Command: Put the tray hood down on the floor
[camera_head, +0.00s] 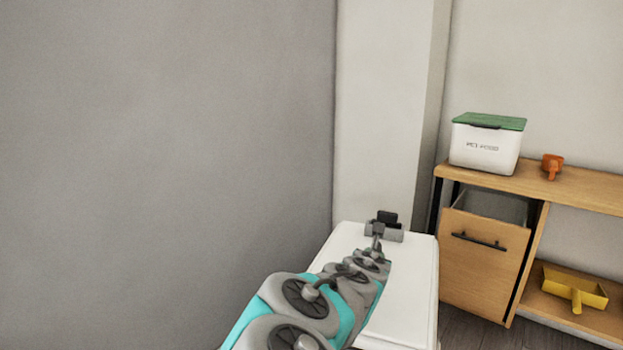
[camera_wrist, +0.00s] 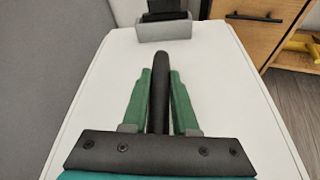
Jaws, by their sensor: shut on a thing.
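The tray hood is a large white, smooth-topped piece with rounded edges (camera_head: 408,275). It fills most of the wrist view (camera_wrist: 222,85). A dark upright bar, which looks like its handle (camera_wrist: 162,62), runs between my green fingers toward a grey block (camera_wrist: 165,29) at the far side of the top. My gripper (camera_wrist: 162,80) is shut on this dark bar. In the head view my arm reaches over the hood and hides part of its top. The hood's underside is hidden, so I cannot tell whether it touches the floor.
A wooden shelf unit (camera_head: 590,190) stands close on the right, with a tilted-open bin front (camera_head: 482,262). A grey wall (camera_head: 170,150) is at left. Some dark floor (camera_head: 472,330) shows.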

